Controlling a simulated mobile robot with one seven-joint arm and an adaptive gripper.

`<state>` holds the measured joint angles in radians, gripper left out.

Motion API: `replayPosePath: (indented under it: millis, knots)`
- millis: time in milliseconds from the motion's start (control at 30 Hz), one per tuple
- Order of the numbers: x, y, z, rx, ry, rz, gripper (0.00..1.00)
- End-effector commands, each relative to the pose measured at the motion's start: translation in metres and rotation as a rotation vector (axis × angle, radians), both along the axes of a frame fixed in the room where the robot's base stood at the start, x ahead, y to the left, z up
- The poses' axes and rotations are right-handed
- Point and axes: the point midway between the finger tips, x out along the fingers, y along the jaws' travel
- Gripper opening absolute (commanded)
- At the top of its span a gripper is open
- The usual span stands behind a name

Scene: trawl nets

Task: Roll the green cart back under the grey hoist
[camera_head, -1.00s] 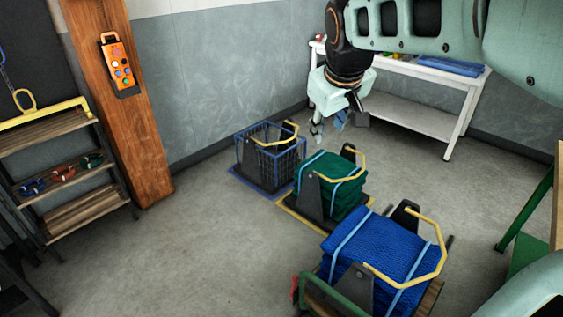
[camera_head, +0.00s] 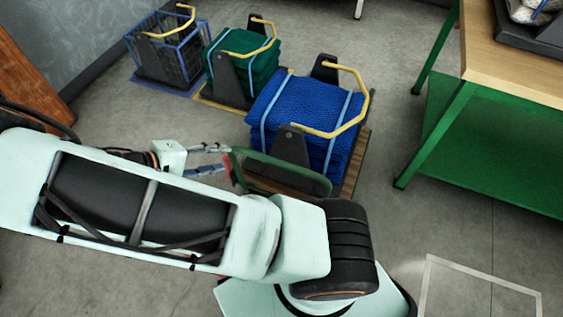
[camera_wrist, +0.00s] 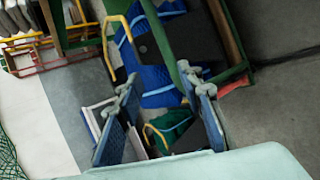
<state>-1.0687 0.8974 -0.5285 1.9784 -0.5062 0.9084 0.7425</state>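The green cart shows its green push bar (camera_head: 285,168) and wooden deck (camera_head: 355,165) right of the image centre. It carries a blue net bundle (camera_head: 300,110) strapped between dark plates under a yellow bail (camera_head: 353,100). My gripper (camera_head: 222,160) is beside the left end of the push bar. In the wrist view, its two blue-padded fingers (camera_wrist: 165,115) stand apart with nothing held. The push bar (camera_wrist: 178,65) runs close to the right finger there; I cannot tell whether they touch. No grey hoist is recognisable.
A green net bundle (camera_head: 243,65) and a blue wire basket (camera_head: 165,50) stand behind the cart. A green-framed bench (camera_head: 470,95) stands right. A pale floor outline (camera_head: 483,275) lies at lower right, with clear floor around it.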

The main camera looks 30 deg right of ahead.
Motion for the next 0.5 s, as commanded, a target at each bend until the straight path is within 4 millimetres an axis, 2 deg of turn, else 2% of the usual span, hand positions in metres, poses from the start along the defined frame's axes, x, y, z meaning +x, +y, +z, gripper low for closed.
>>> replayPosePath:
  millis: [33, 200, 333, 500]
  knots:
    - [-0.012, -0.005, -0.024, -0.064, -0.004, 0.009, 0.34]
    - [-0.041, -0.026, -0.066, -0.242, -0.066, 0.034, 0.34]
    - [-0.055, -0.042, -0.084, -0.345, -0.121, 0.062, 0.34]
    - [-0.064, -0.053, -0.092, -0.414, -0.17, 0.086, 0.34]
